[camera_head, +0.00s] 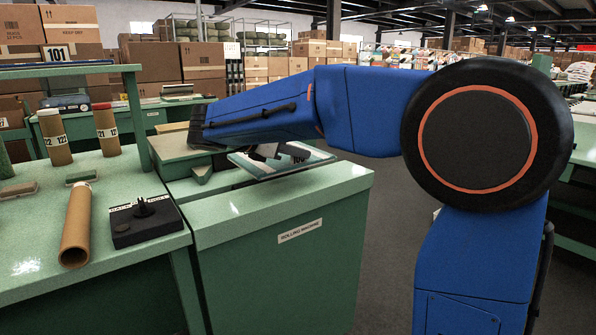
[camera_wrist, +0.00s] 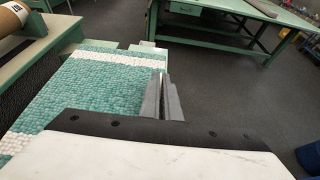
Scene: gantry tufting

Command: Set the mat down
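The mat (camera_wrist: 85,90) is a flat green, bumpy piece with white bands, filling the left of the wrist view. In the head view a thin green and white mat (camera_head: 304,153) shows at the end of my blue arm, over the top of the green rolling machine (camera_head: 330,262). My gripper (camera_wrist: 163,88) has its grey fingers close together at the mat's right edge and looks shut on it; it also shows in the head view (camera_head: 268,153). Whether the mat touches the machine top is hard to tell.
A green bench (camera_head: 30,232) at the left carries a lying cardboard tube (camera_head: 76,228), a black box with a knob (camera_head: 140,220) and upright labelled tubes (camera_head: 54,138). The dark floor (camera_wrist: 235,90) right of the mat is clear. Stacked cartons (camera_head: 200,62) stand behind.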

